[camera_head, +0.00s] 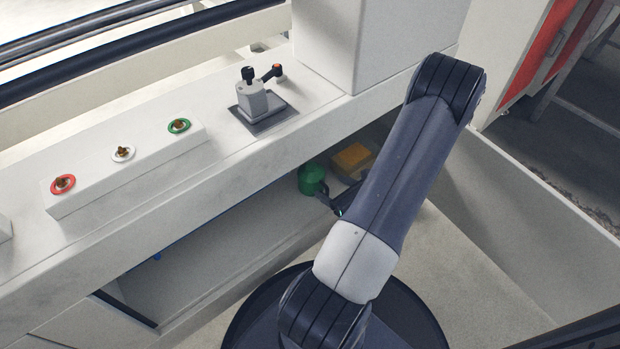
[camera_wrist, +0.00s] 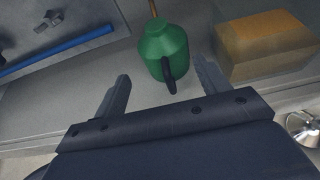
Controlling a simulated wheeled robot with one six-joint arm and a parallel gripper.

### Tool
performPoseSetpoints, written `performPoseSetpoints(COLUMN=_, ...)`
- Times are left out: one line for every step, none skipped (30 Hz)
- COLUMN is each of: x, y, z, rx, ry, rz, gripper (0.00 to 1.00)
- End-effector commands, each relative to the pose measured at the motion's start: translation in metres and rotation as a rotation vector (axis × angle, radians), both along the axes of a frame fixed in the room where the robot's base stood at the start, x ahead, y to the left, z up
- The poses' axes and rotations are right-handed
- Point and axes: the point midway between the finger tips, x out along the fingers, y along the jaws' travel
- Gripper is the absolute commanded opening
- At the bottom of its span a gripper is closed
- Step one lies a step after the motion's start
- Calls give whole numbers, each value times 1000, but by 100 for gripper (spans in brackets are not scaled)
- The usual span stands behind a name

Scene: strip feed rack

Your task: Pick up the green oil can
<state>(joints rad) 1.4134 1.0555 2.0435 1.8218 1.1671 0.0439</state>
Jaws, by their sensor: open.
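The green oil can (camera_wrist: 162,45) stands on a shelf under the white counter, with a dark handle toward me and a brownish spout at its far side. In the head view the can (camera_head: 312,179) shows in the shelf opening, partly in shadow. My gripper (camera_wrist: 164,82) is open and empty in the wrist view, its two fingers pointing at the can. The can is centred ahead of the gap, with its handle reaching near the fingertips. In the head view my gripper is mostly hidden behind my arm, close beside the can.
A yellow-brown block (camera_wrist: 265,42) sits on the shelf just right of the can. A blue rod (camera_wrist: 60,50) lies to the left. The counter (camera_head: 215,185) overhangs the shelf. A lever unit (camera_head: 260,105) and a box with coloured rings (camera_head: 125,165) are on top.

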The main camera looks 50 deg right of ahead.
Motion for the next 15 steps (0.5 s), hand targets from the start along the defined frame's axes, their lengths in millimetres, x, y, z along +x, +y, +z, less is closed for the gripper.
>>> performPoseSetpoints(x=8, y=0, z=-6, rx=0, ry=0, rz=4, gripper=75)
performPoseSetpoints(x=11, y=0, z=-8, rx=0, ry=1, rz=4, gripper=77)
performPoseSetpoints(x=16, y=-1, z=-9, rx=0, ry=1, rz=4, gripper=81)
performPoseSetpoints(x=19, y=-1, z=-10, rx=0, ry=1, rz=3, gripper=83)
performPoseSetpoints(x=21, y=-2, z=-11, rx=0, ry=1, rz=3, gripper=85)
performPoseSetpoints(x=24, y=-2, z=-12, rx=0, ry=1, rz=3, gripper=89)
performPoseSetpoints(x=26, y=-3, z=-12, rx=1, ry=1, rz=2, gripper=91)
performPoseSetpoints(x=27, y=-3, z=-13, rx=0, ry=0, rz=1, gripper=94)
performPoseSetpoints(x=29, y=-3, z=-13, rx=1, ry=0, rz=0, gripper=97)
performPoseSetpoints(x=30, y=-3, z=-14, rx=0, ry=0, rz=1, gripper=99)
performPoseSetpoints(x=32, y=-4, z=-15, rx=0, ry=0, rz=1, gripper=100)
performPoseSetpoints(x=35, y=-4, z=-18, rx=-1, ry=0, rz=3, gripper=100)
performPoseSetpoints(x=38, y=-5, z=-20, rx=-1, ry=0, rz=3, gripper=100)
performPoseSetpoints(x=42, y=-6, z=-22, rx=-2, ry=-1, rz=3, gripper=100)
performPoseSetpoints(x=48, y=-7, z=-25, rx=-2, ry=-1, rz=4, gripper=100)
